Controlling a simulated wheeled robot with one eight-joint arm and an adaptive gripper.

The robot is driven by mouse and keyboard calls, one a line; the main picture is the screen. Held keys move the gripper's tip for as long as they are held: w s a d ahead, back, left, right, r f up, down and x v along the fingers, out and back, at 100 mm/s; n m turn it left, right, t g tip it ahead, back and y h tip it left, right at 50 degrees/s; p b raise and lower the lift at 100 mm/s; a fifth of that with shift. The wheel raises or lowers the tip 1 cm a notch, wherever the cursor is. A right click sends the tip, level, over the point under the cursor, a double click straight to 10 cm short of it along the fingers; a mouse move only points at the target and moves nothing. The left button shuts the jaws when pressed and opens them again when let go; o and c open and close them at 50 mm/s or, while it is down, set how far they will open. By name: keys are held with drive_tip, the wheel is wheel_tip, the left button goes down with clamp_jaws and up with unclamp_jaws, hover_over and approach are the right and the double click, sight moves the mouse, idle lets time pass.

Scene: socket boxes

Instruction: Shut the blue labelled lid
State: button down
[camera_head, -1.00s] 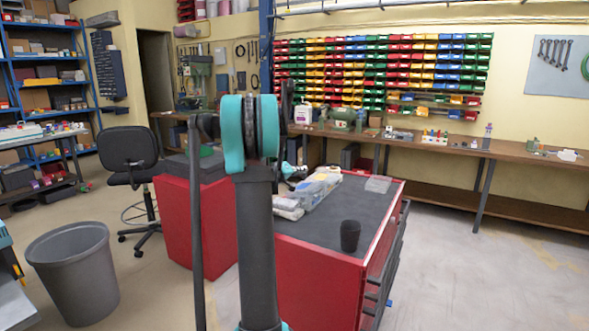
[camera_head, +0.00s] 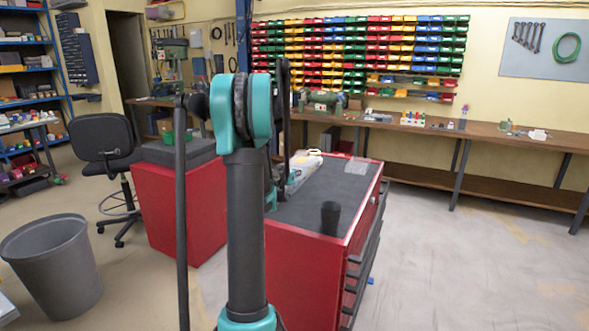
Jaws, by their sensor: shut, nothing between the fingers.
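A light-coloured box-like group (camera_head: 303,168) lies on the dark top of the red cabinet (camera_head: 330,188), just right of my arm. Its left part is hidden behind my arm, and I cannot make out a blue label or tell how its lid stands. A small clear box (camera_head: 357,166) lies near the cabinet's back right corner. My gripper's fingers do not show; my raised arm covers the area where they may be.
A black cup (camera_head: 330,218) stands on the cabinet's right front part. A second red cabinet (camera_head: 180,205) and a black chair (camera_head: 112,160) stand left. A grey bin (camera_head: 55,265) is at lower left. The floor to the right is clear.

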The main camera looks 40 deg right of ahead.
drive_tip(key=shift+s+f+m, duration=0.15)
drive_tip(key=shift+f+m, duration=0.25)
drive_tip(key=shift+f, duration=0.1)
idle(0.3)
